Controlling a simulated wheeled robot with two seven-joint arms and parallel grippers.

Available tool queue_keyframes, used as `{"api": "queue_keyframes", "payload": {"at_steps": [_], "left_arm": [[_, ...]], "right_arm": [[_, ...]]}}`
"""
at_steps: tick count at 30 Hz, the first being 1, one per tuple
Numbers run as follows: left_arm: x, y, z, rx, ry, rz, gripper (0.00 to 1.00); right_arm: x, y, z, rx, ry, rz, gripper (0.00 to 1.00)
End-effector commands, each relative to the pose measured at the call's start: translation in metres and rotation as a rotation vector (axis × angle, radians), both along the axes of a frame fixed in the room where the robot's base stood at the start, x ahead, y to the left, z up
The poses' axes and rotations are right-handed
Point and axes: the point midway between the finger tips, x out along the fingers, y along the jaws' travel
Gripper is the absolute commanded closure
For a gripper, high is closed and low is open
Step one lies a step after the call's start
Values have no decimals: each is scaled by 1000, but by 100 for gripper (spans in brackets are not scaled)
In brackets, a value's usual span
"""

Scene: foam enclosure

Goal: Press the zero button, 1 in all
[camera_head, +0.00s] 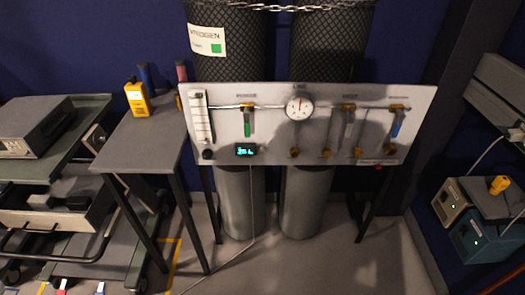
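A grey gas panel (270,134) stands in front of two tall mesh-wrapped cylinders. A small lit display (246,150) with cyan characters sits at its lower left. A dark round knob or button (208,154) is to the left of the display, under a vertical flow tube (201,118). A yellow handheld device (138,99) stands on a small grey table to the left of the panel. No label reading zero is legible, so I cannot tell which part is the zero button. Neither of my grippers is in view.
The panel carries a round gauge (299,106) and several valves, one with a green handle (247,128) and one with a blue handle (397,124). A grey side table (145,148) and a cart (75,160) fill the left. Boxes (478,240) stand at right. A cable hangs to the floor.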

Motion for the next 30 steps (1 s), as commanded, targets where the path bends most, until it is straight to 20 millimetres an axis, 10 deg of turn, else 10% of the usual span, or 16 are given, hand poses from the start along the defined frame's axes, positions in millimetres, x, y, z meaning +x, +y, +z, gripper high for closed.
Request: {"api": "queue_keyframes", "payload": {"at_steps": [6, 30], "left_arm": [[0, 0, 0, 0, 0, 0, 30], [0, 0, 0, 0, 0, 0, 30]], "right_arm": [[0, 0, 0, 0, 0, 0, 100], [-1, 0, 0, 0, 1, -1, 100]]}}
